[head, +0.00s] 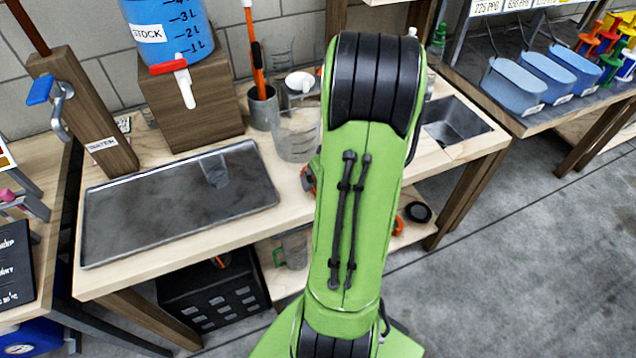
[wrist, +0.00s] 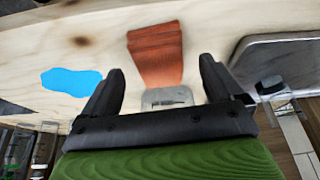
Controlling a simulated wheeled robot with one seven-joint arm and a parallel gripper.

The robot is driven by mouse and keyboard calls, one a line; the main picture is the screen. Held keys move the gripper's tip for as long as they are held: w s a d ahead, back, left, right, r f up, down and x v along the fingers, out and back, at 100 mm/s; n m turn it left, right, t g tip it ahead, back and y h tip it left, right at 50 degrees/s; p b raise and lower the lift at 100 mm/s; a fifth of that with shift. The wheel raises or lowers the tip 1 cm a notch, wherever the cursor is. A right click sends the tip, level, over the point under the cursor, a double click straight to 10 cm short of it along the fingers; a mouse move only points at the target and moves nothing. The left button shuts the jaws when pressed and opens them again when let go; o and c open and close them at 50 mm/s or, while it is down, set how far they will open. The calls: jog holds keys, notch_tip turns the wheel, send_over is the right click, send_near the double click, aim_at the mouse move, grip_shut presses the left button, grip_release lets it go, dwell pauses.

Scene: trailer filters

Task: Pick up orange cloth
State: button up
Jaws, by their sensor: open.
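The orange cloth (wrist: 156,50) lies folded on the light wooden worktop in the wrist view, at the upper middle. My gripper (wrist: 160,66) is open, with one dark finger on each side of the cloth's lower part in the picture. Nothing is held between the fingers. I cannot tell how far the fingertips are above the worktop. In the head view my green arm covers the gripper and the cloth's area.
A bright blue spill-like patch (wrist: 72,81) lies left of the cloth. A grey metal piece (wrist: 167,97) shows between the fingers. A metal tray (head: 180,200) lies on the worktop. A clear jug (head: 296,138) stands near my arm, and a sink (head: 456,126) is to its right.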

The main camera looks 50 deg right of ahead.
jog(key=b+x, duration=0.1)
jog(key=x, duration=0.3)
jog(key=shift+w+d+f, duration=0.1)
jog(key=shift+w, duration=0.05)
